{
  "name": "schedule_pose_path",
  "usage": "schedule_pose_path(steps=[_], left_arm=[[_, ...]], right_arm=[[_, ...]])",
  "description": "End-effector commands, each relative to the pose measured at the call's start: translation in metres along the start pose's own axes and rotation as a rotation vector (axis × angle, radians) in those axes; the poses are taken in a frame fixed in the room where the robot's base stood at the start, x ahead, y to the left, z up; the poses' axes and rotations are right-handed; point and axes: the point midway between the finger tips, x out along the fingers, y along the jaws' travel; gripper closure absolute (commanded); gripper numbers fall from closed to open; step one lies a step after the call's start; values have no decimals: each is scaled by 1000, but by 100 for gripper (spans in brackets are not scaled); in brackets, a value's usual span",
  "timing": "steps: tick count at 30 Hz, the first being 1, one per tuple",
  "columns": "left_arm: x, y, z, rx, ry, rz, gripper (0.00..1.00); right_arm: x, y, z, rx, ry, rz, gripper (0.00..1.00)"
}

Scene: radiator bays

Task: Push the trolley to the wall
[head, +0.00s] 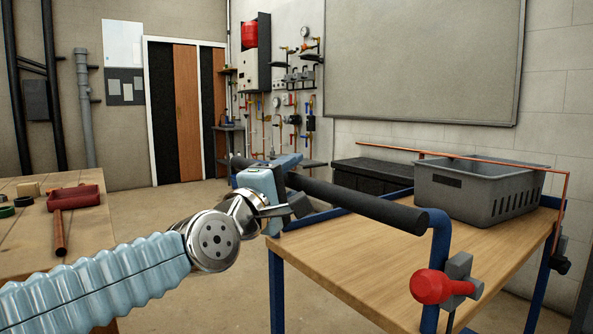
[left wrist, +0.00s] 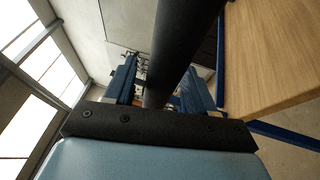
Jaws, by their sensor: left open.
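The trolley has a wooden top (head: 400,265), a blue frame and a thick black push bar (head: 355,203) along its near left side. My left gripper (head: 292,190) is at the far part of this bar. In the left wrist view the bar (left wrist: 178,50) runs between the two spread fingers of my left gripper (left wrist: 160,88), which are open; I cannot tell whether either touches it. A grey crate (head: 465,195) stands on the trolley top. My right gripper is not in view.
A red knob (head: 430,287) sticks out at the trolley's near corner. A copper pipe (head: 480,159) runs past the crate. The wall (head: 565,100) is behind the trolley; bare floor (head: 150,205) lies left.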

Motion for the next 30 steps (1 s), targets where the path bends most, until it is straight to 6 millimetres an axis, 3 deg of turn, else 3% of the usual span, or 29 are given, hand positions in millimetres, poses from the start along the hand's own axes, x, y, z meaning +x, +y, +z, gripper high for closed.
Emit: schedule_pose_path(steps=[5, 13, 24, 30], left_arm=[[13, 0, 0, 2, 0, 0, 45], [14, -1, 0, 1, 0, 0, 45], [14, -1, 0, 1, 0, -2, 100], [14, -1, 0, 1, -1, -2, 100]], right_arm=[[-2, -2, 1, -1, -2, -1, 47], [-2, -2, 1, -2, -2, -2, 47], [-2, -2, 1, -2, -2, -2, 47], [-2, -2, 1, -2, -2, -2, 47]])
